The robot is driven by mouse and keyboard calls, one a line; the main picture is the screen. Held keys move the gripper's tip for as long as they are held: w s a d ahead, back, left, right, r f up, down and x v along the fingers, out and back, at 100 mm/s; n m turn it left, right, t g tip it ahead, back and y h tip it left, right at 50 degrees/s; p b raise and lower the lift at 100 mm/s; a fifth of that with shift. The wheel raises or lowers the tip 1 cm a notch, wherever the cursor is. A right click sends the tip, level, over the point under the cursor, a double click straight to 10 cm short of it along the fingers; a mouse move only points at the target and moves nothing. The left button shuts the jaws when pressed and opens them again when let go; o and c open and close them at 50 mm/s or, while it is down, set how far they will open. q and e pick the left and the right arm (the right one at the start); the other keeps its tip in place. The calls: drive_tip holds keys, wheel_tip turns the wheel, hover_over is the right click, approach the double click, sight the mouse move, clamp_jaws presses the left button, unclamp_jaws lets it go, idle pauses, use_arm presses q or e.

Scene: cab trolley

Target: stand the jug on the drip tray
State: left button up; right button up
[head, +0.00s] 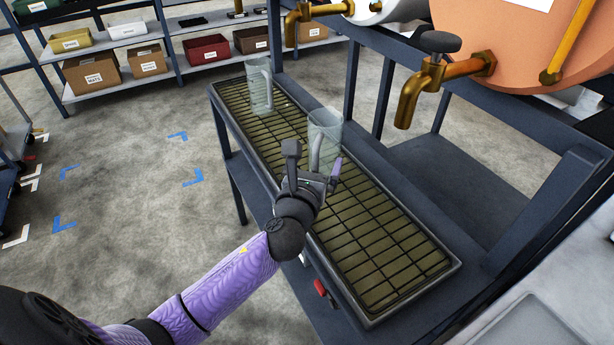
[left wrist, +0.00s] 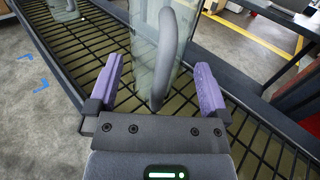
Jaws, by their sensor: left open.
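A clear glass jug (head: 327,128) stands upright on the black grid of the drip tray (head: 385,292), near its middle. Its grey handle (left wrist: 168,50) faces my left gripper (head: 313,165). The gripper is open, with one purple finger on each side of the handle in the left wrist view (left wrist: 157,84). I see no clear contact between the fingers and the handle. A second clear jug (head: 259,88) stands on the far end of the tray. My right gripper is not in view.
The near part of the tray is clear. A shelf with boxes (head: 92,72) stands at the back left, beyond open floor.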

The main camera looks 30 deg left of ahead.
use_arm(q)
drive_tip(key=p+v, duration=0.1)
drive_tip(key=v, duration=0.9)
